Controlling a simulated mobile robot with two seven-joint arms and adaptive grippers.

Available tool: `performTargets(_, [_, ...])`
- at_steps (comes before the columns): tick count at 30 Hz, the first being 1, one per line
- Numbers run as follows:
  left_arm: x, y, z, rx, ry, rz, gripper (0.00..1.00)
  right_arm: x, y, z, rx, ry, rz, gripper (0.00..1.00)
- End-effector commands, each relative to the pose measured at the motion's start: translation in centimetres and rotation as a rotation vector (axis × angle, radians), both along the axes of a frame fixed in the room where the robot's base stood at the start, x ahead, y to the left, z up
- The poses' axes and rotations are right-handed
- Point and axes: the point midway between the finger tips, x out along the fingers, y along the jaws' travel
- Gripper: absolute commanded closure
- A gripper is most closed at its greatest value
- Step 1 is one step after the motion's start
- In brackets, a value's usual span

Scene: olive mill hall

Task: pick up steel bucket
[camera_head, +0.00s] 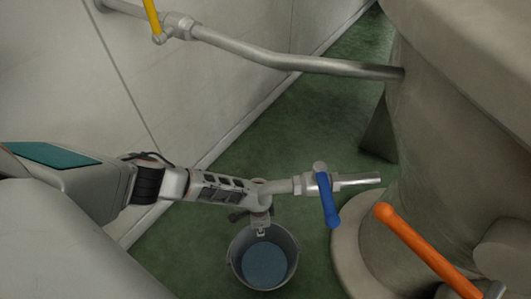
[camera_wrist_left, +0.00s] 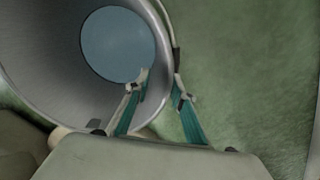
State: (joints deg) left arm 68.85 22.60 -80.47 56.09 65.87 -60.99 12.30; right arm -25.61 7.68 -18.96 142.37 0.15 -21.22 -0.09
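The steel bucket (camera_head: 290,257) stands upright on the green floor, low in the middle of the head view. Its grey inner wall (camera_wrist_left: 45,55) fills the upper left of the left wrist view, with a bluish disc inside; I cannot tell whether this is the bottom or liquid. My left gripper (camera_head: 262,231) is at the bucket's far rim. In the left wrist view its teal-padded fingers are apart, one over the inside and one outside, with the rim between them. I cannot see firm contact on both sides. My right gripper is not in view.
A pipe with a blue valve handle (camera_head: 327,200) runs close above and right of the bucket. An orange lever (camera_head: 412,240) and a large pale vessel (camera_head: 455,150) stand at right. A pale wall (camera_head: 170,80) and a higher pipe (camera_head: 290,62) lie behind. Green floor is free between them.

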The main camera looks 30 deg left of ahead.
Motion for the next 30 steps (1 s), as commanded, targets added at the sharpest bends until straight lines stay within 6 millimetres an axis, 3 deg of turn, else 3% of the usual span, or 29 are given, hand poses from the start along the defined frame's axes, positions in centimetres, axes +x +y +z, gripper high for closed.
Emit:
performTargets(2, [0.1, 0.0, 0.2, 0.000, -0.003, 0.000, 0.76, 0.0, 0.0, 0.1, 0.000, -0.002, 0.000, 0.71])
performTargets(5, [0.1, 0.0, 0.1, 0.000, -0.001, 0.000, 1.00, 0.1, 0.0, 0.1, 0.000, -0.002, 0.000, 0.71])
performTargets(22, [0.2, -0.1, 0.3, -0.002, -0.004, 0.001, 1.00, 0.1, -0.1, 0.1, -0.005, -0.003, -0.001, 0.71])
performTargets(30, [0.4, 0.1, 1.3, 0.001, -0.007, 0.001, 1.00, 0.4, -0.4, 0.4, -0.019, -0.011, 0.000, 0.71])
